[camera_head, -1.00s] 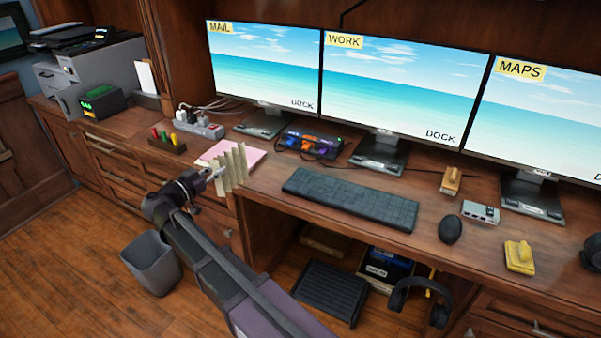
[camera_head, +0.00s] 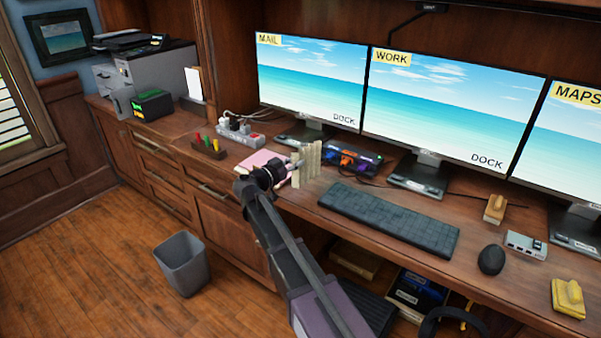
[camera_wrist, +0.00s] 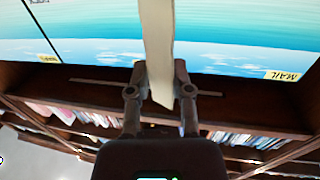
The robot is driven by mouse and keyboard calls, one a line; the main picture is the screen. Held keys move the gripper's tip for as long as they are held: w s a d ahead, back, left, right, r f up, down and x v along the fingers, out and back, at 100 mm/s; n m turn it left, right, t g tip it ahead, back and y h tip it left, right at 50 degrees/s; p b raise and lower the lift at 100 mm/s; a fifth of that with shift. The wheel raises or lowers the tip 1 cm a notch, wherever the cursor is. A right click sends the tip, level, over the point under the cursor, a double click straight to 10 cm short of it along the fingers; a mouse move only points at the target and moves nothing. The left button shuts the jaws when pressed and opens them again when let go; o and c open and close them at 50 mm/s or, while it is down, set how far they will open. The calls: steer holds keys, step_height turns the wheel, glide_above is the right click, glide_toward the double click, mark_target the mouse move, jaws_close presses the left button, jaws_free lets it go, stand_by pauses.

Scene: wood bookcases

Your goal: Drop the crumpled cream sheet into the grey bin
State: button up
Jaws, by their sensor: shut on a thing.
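The crumpled cream sheet (camera_head: 306,165) is a pleated, upright piece at the end of my arm in the head view. My gripper (camera_head: 290,172) is shut on it and holds it near the desk's front edge, by the pink paper. In the wrist view the cream sheet (camera_wrist: 158,50) shows as a narrow strip between the two fingers of my gripper (camera_wrist: 160,90). The grey bin (camera_head: 182,265) stands open and upright on the wood floor, to the left of my arm and below the desk front. Its inside is only partly visible.
Three monitors (camera_head: 312,80) line the back of the desk. A keyboard (camera_head: 390,218), a black mouse (camera_head: 491,260) and a power strip (camera_head: 240,135) lie on the desktop. Drawer fronts (camera_head: 160,172) stand behind the bin. The floor around the bin is clear.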

mark_target(295, 172)
steer(key=shift+w+d, duration=0.3)
steer(key=shift+d, duration=0.05)
steer(key=shift+f, duration=0.1)
steer(key=shift+f+b, duration=1.75)
steer(key=shift+b, duration=0.05)
steer(key=shift+f, duration=0.1)
steer(key=o, duration=0.7)
steer(key=shift+o, duration=0.2)
steer(key=shift+r, duration=0.25)
steer(key=v, duration=1.2)
